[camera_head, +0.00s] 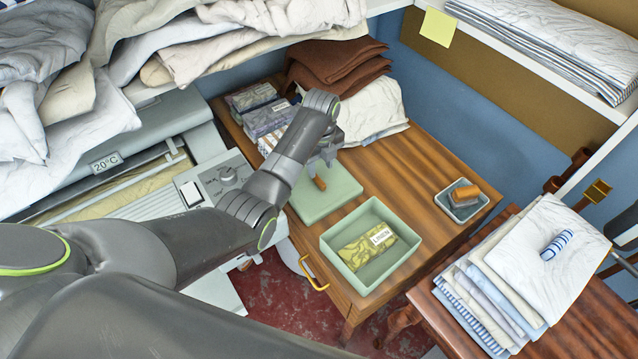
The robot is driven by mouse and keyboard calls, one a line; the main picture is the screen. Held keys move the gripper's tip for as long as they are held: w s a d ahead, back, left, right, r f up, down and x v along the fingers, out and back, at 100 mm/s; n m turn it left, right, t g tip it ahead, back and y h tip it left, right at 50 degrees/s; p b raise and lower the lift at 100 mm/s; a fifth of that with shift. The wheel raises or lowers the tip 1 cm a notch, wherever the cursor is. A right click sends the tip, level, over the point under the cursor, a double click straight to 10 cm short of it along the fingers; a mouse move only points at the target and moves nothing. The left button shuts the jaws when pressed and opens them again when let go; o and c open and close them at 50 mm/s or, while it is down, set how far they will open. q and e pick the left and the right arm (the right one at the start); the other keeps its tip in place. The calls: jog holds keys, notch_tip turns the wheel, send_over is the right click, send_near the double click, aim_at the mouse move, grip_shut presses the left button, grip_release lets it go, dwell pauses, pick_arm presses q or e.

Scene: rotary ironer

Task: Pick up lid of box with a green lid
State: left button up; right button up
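The light green lid (345,190) lies flat on the wooden table, with a short orange-brown handle (320,184) standing up from it. My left gripper (322,168) points down at the lid, its fingers right at the handle. The fingers are small and partly hidden by the wrist, so whether they are closed on the handle cannot be made out. The matching green box (333,247) stands open in front of the lid, with a yellow-green packet labelled LINEN (368,247) inside. I cannot make out my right gripper.
A small grey tray (483,207) holding brown blocks stands at the table's right. Patterned packets (268,117), brown cloths (335,66) and white cloth (372,108) lie behind the lid. The ironer (215,178) is on the left. Folded linens (520,265) are stacked at right.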

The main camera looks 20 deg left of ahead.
aim_at(319, 179)
pick_arm(q)
jog(key=f, duration=0.1)
jog(key=f+p, duration=0.1)
jog(key=f, duration=0.1)
jog(key=shift+s+a+f, duration=0.15)
jog(key=shift+s+f, duration=0.05)
jog(key=shift+f, duration=0.75)
pick_arm(e)
jog(key=shift+s+a+r, duration=0.1)
jog(key=shift+s+r, duration=0.35)
jog(key=shift+s, duration=0.25)
pick_arm(q)
jog(key=shift+c, duration=0.8)
grip_shut()
